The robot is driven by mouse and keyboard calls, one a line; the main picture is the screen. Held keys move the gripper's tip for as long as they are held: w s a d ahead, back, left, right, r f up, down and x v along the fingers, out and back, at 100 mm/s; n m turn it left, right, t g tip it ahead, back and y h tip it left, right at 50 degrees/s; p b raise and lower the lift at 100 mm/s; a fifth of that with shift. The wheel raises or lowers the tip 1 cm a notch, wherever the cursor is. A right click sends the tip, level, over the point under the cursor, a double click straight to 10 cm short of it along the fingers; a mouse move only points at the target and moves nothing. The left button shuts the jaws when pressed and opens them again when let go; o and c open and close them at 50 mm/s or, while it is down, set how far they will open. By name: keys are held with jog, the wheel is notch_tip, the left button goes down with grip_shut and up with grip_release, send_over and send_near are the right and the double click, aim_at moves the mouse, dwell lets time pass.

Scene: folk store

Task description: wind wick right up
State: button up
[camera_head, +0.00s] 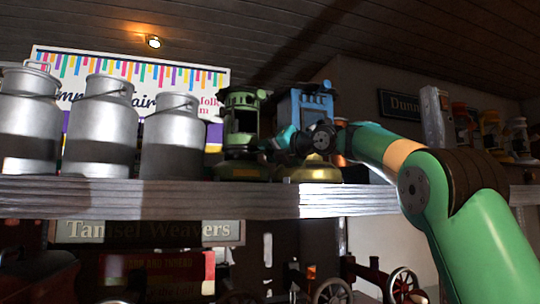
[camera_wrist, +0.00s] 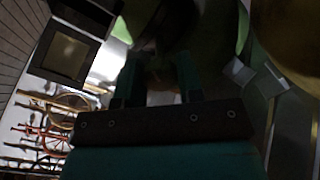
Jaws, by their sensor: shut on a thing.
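A dark green paraffin stove or lamp (camera_head: 241,125) stands upright on the shelf, right of the milk churns. My gripper (camera_head: 272,143) reaches in from the right at its lower right side, around the height of its burner. In the wrist view the two fingers of my gripper (camera_wrist: 158,85) point at a dark round body and close on something small between them. It appears to be the wick knob, but it is too dark to make out clearly. The wick itself cannot be seen.
A blue stove (camera_head: 312,104) with a brass base (camera_head: 315,173) stands close on the right, partly behind my wrist. Several metal milk churns (camera_head: 103,128) line the shelf (camera_head: 140,197) on the left. Wheeled machines (camera_head: 332,291) stand below.

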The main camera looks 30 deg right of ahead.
jog(key=m, duration=0.4)
jog(key=shift+m, duration=0.3)
jog(key=m, duration=0.3)
jog(key=shift+m, duration=0.4)
jog(key=m, duration=0.3)
jog(key=shift+m, duration=2.1)
jog(key=o, duration=0.9)
jog(key=shift+s+d, duration=0.1)
jog(key=b+v, duration=0.6)
jog(key=v, duration=1.1)
jog(key=shift+s+f, duration=0.1)
